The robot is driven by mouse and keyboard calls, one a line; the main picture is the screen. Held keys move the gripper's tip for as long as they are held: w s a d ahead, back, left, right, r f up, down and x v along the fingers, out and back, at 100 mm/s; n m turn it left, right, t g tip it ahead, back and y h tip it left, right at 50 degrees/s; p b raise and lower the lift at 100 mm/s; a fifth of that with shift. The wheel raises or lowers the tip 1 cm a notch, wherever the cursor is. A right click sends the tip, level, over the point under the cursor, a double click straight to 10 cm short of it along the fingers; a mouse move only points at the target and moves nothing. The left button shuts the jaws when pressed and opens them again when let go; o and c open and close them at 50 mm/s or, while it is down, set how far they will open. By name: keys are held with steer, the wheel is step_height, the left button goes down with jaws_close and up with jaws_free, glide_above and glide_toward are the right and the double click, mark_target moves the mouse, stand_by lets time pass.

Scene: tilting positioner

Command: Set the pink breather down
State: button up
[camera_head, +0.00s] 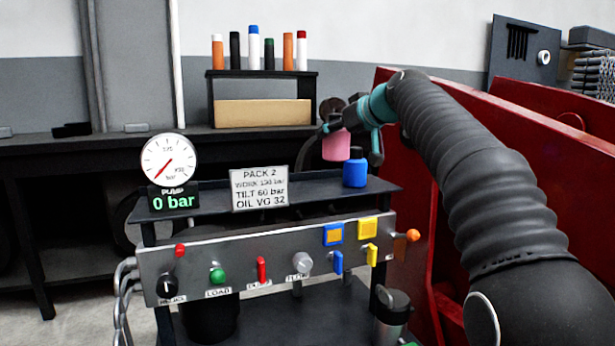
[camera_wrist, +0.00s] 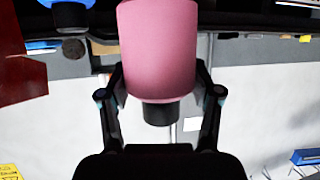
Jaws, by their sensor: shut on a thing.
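The pink breather (camera_head: 336,146) is a pink cylinder with a dark neck. My gripper (camera_head: 352,130) is shut on it and holds it above the right part of the dark cart shelf (camera_head: 215,207). In the wrist view the pink breather (camera_wrist: 158,50) fills the top middle, between the two fingers of my gripper (camera_wrist: 160,100). A blue breather-like piece (camera_head: 355,170) stands on the shelf just right of and below the pink one. The blue piece also shows at the top left of the wrist view (camera_wrist: 68,14). Whether the pink bottom touches anything is hard to tell; it appears raised.
The shelf carries a gauge (camera_head: 169,160), a 0 bar display (camera_head: 173,199) and a label plate (camera_head: 260,189). Below is a panel of knobs and levers (camera_head: 270,255). A red wall (camera_head: 415,170) stands close on the right. The shelf between label and blue piece looks clear.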

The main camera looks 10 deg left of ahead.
steer(key=shift+w+a+f+b, duration=0.2)
steer(key=shift+a+f, duration=1.2)
steer(key=shift+f, duration=0.1)
steer(key=shift+w+a+f+b, duration=0.2)
steer(key=shift+a+f+b, duration=0.05)
steer(key=shift+a+f, duration=1.2)
steer(key=shift+w+a+f+b, duration=0.2)
steer(key=shift+a+f, duration=1.1)
steer(key=shift+f, duration=0.25)
steer(key=shift+f, duration=0.1)
steer(key=o, duration=1.2)
